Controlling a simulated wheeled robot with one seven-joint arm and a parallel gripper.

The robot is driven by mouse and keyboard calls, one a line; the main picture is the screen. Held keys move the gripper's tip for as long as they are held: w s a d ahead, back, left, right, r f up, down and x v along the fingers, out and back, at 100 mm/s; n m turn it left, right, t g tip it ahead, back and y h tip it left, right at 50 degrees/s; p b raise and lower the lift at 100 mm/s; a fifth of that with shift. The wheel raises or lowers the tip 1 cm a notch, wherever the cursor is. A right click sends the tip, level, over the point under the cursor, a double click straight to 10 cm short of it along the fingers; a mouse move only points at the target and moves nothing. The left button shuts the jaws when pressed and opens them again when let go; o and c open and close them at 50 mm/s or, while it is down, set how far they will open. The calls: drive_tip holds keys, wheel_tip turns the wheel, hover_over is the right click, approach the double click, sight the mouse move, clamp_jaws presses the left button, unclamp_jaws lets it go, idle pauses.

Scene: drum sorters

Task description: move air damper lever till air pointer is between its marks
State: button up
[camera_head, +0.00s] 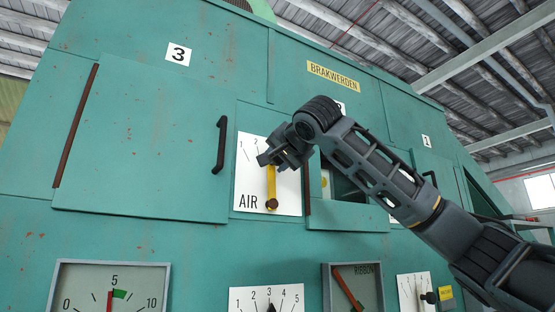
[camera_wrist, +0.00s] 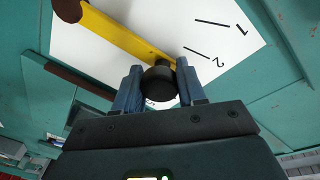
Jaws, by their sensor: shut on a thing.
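The yellow air damper lever (camera_head: 271,186) stands nearly upright on a white plate marked AIR (camera_head: 246,180), turning on a brown pivot at its lower end. My gripper (camera_head: 274,160) is at its top end in the head view. In the wrist view my gripper (camera_wrist: 159,88) has its blue fingers on both sides of the lever's black knob (camera_wrist: 159,82), shut on it. Marks 1 and 2 show on the plate; my gripper hides the other marks. A gauge (camera_head: 110,290) at the lower left has a red pointer near 5, at the left edge of a green band.
A closed door panel (camera_head: 150,130) with a black handle (camera_head: 221,145) is left of the plate. An opening (camera_head: 345,185) lies to its right behind my arm. A 1-to-5 dial (camera_head: 267,299) and a RIBBON gauge (camera_head: 354,290) are below.

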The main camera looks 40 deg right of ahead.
clamp_jaws()
drive_tip(key=shift+a+r+b, duration=0.3)
drive_tip(key=shift+r+b, duration=0.05)
drive_tip(key=shift+r, duration=0.05)
drive_tip(key=shift+s+r+b, duration=0.25)
drive_tip(key=shift+r+b, duration=0.2)
drive_tip(key=shift+r, duration=0.1)
drive_tip(key=shift+w+d+f+m+b, duration=0.1)
drive_tip(key=shift+d+f+m+b, duration=0.25)
drive_tip(key=shift+d+f+m, duration=0.4)
drive_tip(key=shift+d+m, duration=0.05)
drive_tip(key=shift+d, duration=0.25)
drive_tip(key=shift+o, duration=2.1)
unclamp_jaws()
drive_tip(key=shift+d+f, duration=0.1)
drive_tip(key=shift+o, duration=1)
drive_tip(key=shift+f, duration=0.1)
